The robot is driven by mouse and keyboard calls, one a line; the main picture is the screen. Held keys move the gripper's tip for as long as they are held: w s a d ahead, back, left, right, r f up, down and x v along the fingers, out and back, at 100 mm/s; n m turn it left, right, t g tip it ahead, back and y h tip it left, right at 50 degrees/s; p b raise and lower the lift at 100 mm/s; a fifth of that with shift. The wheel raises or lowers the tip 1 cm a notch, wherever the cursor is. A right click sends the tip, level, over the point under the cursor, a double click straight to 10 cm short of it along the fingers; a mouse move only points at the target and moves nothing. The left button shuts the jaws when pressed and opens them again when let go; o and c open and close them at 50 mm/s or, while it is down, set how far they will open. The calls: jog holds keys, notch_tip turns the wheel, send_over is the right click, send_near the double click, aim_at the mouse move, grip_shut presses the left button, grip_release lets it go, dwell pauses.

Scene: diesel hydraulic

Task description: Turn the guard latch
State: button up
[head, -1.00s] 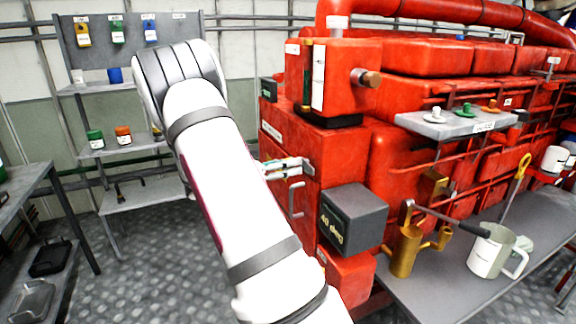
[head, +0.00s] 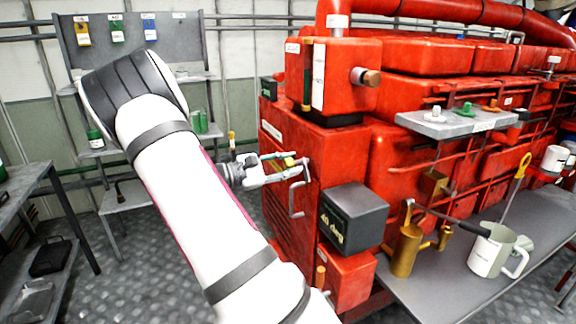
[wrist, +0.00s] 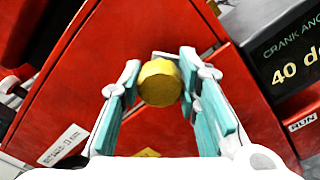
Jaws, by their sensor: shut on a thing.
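The guard latch appears as a round yellow knob (wrist: 160,82) on a red panel (wrist: 85,105) in the wrist view. A small yellow part (head: 290,161) shows at my fingertips in the head view. My gripper (wrist: 160,74) has its teal-padded fingers on either side of the knob and is shut on it. In the head view my gripper (head: 283,166) reaches the red engine housing (head: 340,150) from the left. A grey bent handle (head: 295,197) stands just below and right of the fingers. The knob's base is hidden.
A dark box marked 40 deg (head: 354,217) juts out right of the handle. A grey bench (head: 440,290) at lower right holds a brass can (head: 405,250) and a white jug (head: 492,252). Shelves (head: 125,200) stand at back left. Floor left of the engine is open.

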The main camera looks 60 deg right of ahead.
jog(key=m, duration=0.6)
jog(key=shift+f+m+b, duration=0.1)
jog(key=shift+m+b, duration=0.3)
dwell(0.4)
jog(key=o, duration=1.2)
jog(key=v, duration=1.2)
